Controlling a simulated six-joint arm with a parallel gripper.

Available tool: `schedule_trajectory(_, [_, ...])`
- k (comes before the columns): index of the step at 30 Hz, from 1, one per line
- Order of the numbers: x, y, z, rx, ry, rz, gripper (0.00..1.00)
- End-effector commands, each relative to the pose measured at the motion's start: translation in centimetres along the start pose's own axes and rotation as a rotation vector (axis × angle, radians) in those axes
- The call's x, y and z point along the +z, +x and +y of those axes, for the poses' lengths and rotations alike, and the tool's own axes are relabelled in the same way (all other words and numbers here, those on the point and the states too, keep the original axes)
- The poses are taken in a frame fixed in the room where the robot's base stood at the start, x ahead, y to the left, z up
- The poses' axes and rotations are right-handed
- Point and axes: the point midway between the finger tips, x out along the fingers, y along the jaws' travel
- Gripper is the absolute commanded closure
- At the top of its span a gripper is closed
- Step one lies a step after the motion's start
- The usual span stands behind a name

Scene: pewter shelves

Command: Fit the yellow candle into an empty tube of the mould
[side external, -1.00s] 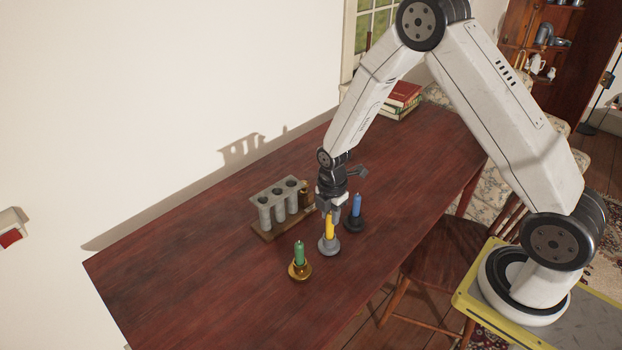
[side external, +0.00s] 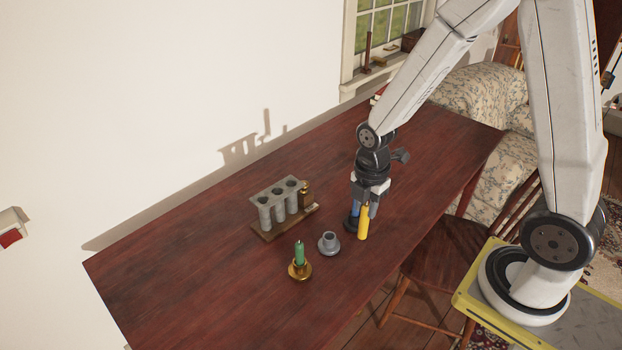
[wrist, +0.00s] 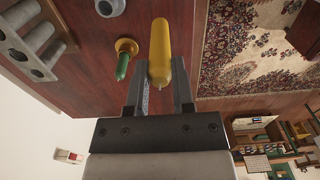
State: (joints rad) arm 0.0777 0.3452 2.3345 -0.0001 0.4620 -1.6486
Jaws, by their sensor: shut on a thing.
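The yellow candle (side external: 363,225) is held upright in my gripper (side external: 367,200), clear of its grey holder. In the wrist view the candle (wrist: 160,45) lies between the two fingers (wrist: 161,88). The grey mould (side external: 277,203), with several open-topped tubes, stands on a wooden base on the table, left of my gripper. The tube openings look dark and empty. Part of the mould (wrist: 32,45) also shows in the wrist view, at the upper left.
The empty grey holder (side external: 329,244) stands between mould and gripper. A green candle (side external: 299,255) stands in a brass holder (side external: 300,271) in front. A brass piece (side external: 305,188) is at the mould's right end.

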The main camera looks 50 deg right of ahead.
Motion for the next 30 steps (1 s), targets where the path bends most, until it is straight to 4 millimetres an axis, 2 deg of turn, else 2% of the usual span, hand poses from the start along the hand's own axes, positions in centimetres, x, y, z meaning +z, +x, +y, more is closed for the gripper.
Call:
schedule_trajectory(6, [-0.1, -1.1, -2.4, 0.002, 0.0, 0.0, 1.0])
schedule_trajectory(12, [-0.2, -1.7, -3.7, 0.001, 0.0, 0.0, 1.0])
schedule_trajectory(30, [-0.2, -1.9, -4.2, 0.0, 0.0, 0.0, 1.0])
